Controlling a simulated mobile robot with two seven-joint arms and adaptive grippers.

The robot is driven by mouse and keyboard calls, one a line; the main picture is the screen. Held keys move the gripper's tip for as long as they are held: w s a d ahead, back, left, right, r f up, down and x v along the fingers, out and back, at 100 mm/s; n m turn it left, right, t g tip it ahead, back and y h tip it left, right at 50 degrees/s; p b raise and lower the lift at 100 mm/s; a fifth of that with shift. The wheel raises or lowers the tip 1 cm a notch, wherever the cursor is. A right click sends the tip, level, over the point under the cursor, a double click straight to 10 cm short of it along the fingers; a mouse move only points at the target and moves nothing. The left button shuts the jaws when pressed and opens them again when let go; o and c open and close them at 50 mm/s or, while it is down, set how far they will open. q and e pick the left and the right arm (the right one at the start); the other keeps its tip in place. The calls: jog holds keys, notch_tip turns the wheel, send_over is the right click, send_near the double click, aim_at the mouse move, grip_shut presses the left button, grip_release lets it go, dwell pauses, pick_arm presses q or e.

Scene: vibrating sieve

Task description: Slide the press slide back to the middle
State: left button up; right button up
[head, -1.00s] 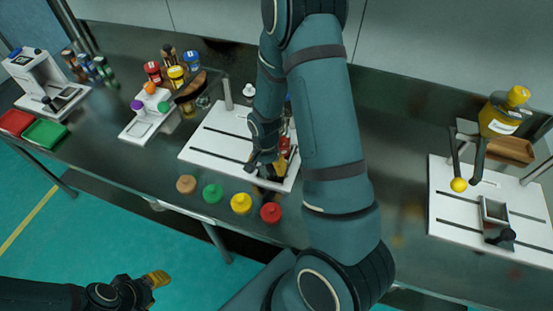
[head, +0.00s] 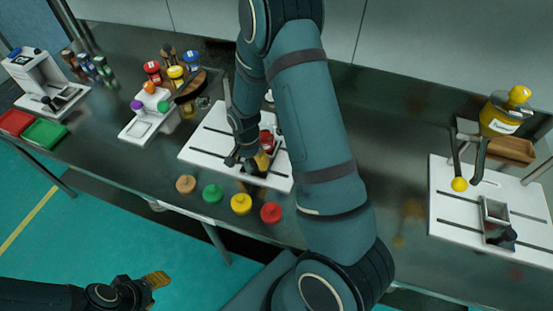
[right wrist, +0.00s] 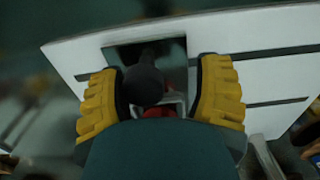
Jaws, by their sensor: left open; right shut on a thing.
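The middle white board (head: 205,143) has dark slots along it, and my right gripper (head: 252,165) is low over its front right part. In the right wrist view my right gripper (right wrist: 160,95) has its yellow fingers on either side of a round black knob (right wrist: 143,85), shut on the slide by this knob. Part of a grey frame (right wrist: 175,103) with something red shows just behind the knob. In the head view my arm and fingers hide most of this slide. My left gripper (head: 155,281) is open and empty, off the table's front at the lower left.
Several coloured knobs, among them a red one (head: 271,212), stand along the table's front edge before the board. A second white board (head: 450,215) with a slide and a yellow-balled lever (head: 459,184) is at the right. A small rack (head: 137,128) and jars stand left.

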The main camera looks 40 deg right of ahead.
jog(key=shift+w+a, duration=0.5)
jog(key=shift+w, duration=0.5)
jog(key=shift+w+a, duration=0.5)
jog(key=shift+w, duration=0.5)
jog(key=shift+w+a, duration=0.5)
jog(key=shift+w, duration=0.5)
jog(key=o, duration=0.6)
jog(key=shift+r, duration=0.2)
notch_tip(320, 180, up, 9)
jog(key=p, duration=0.5)
jog(key=shift+f+p, duration=0.2)
jog(key=shift+p, duration=0.2)
